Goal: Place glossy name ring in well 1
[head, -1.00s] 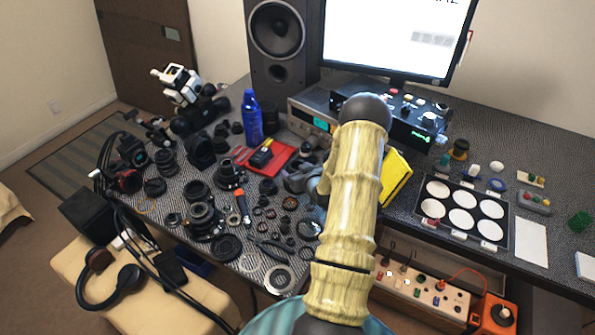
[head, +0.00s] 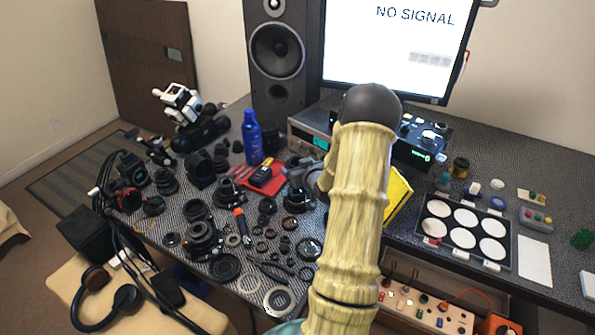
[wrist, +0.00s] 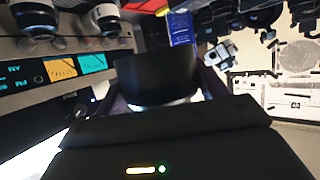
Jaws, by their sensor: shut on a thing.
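My gripper (wrist: 162,92) shows in the wrist view, shut on a dark round part that I take to be the glossy name ring (wrist: 155,72). Its black, curved wall fills the space between the fingers; no lettering can be read. In the head view my own arm covers most of the gripper and I cannot make out the ring there. The tray (head: 424,222) with several round white wells lies on the right side of the desk, away from the gripper. Its wells look empty, and I cannot read which is well 1.
Many black lens parts (head: 200,232) crowd the desk's left half. A blue bottle (head: 252,137) stands by a red mat (head: 240,175). A monitor (head: 390,50) and an amplifier (head: 308,141) stand behind my arm. A yellow item (head: 398,195) lies left of the tray.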

